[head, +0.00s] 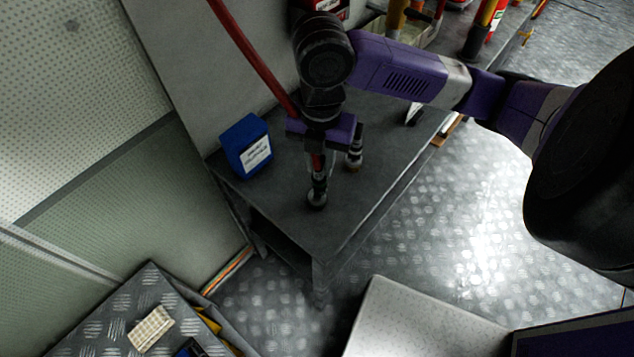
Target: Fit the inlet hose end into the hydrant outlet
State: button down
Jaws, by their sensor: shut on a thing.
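My gripper (318,160) points down over the dark grey bench, its purple body hiding part of what it grips. The red hose (255,62) comes down from the top left and passes behind my gripper. A dark metal fitting (317,198) is directly below the red piece, low over the bench top. I cannot tell whether this is the hydrant outlet or part of the hose end, nor whether the parts are joined. A second metal fitting (355,155) with a brass-coloured base is just right of my gripper.
A blue container (246,146) with a white label stands left of my gripper on the bench (290,215). The bench's front corner is bare. Red and yellow items (490,20) crowd the far end. A tread-plate box (105,325) stands at the lower left.

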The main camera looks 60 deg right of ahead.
jog(key=shift+r+p, duration=1.45)
jog(key=shift+r, duration=0.55)
